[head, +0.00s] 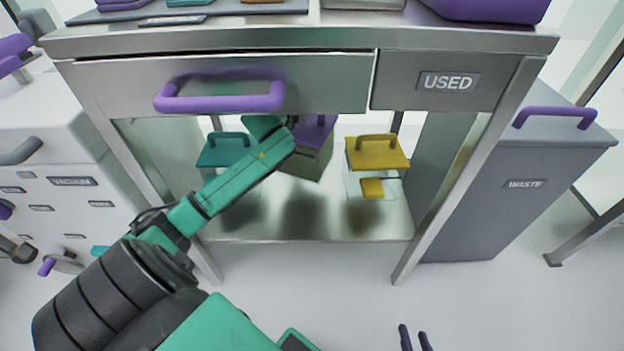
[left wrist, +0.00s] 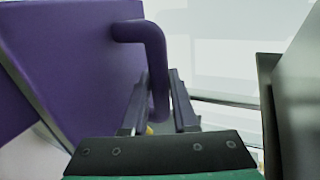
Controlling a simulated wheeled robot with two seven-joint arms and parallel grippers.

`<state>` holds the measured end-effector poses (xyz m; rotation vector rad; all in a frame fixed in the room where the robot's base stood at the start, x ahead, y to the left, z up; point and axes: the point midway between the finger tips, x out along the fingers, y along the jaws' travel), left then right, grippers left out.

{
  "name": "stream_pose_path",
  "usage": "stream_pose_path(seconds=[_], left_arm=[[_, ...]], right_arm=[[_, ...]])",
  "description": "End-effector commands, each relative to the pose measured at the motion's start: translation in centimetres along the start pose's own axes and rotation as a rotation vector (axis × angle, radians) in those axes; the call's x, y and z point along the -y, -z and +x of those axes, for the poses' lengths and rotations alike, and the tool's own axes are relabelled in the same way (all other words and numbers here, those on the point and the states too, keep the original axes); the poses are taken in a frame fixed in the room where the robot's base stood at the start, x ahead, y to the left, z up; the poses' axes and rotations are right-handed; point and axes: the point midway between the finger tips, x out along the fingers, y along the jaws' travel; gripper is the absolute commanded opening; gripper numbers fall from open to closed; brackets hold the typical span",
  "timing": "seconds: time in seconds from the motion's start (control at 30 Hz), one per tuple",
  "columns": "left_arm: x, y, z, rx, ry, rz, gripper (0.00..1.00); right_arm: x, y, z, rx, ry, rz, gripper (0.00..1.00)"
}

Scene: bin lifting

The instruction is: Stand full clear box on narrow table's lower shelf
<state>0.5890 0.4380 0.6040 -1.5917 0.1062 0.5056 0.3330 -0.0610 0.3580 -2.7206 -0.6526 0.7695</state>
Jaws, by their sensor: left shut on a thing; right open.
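A box with a purple lid (head: 312,139) is under the narrow table's top, above or on the lower shelf (head: 305,232); I cannot tell if it touches. My left gripper (left wrist: 157,105) is shut on its purple handle (left wrist: 154,62); in the head view the arm's end hides part of this box. The body below its lid looks grey-brown. A clear box with a yellow lid (head: 378,157) stands on the shelf to its right, with a yellow block (head: 372,188) showing. A teal-lidded box (head: 222,151) is to its left. My right gripper (head: 415,340) is open and empty at the bottom edge.
The table's drawer with a purple handle (head: 219,100) and the panel marked USED (head: 448,82) overhang the shelf. Table legs (head: 470,165) flank it. A grey WASTE bin (head: 520,185) stands right, and white drawers (head: 50,190) stand left. The shelf front is bare.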

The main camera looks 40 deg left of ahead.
Motion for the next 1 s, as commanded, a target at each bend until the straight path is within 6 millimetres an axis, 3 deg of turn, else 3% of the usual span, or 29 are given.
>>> stream_pose_path(seconds=[0.07,0.3,0.63,0.87,0.9,0.97,1.0], left_arm=[[0.0,0.0,0.1,0.0,0.01,0.001,0.0],[-4.6,0.0,1.9,-0.001,0.008,-0.001,0.0],[-8.7,0.0,3.6,-0.002,0.009,0.0,0.0],[-8.9,0.0,3.6,-0.001,0.008,0.003,0.0],[-9.5,0.0,3.8,0.0,-0.003,0.001,0.38],[-9.4,0.0,3.8,0.0,-0.003,0.001,0.57],[-9.4,0.0,3.8,0.0,-0.003,0.001,0.57]], right_arm=[[-0.1,-0.3,0.1,-0.002,0.001,0.001,0.5],[-1.0,-2.8,1.5,-0.041,0.001,0.015,0.5],[-1.9,-5.0,2.6,-0.083,-0.003,0.027,0.5],[-1.9,-5.0,2.6,-0.09,-0.004,0.03,0.5],[-1.9,-5.0,2.6,-0.09,-0.004,0.03,0.5],[-1.9,-5.0,2.6,-0.09,-0.004,0.03,0.5],[-1.9,-5.1,2.6,-0.089,-0.004,0.03,0.5]])
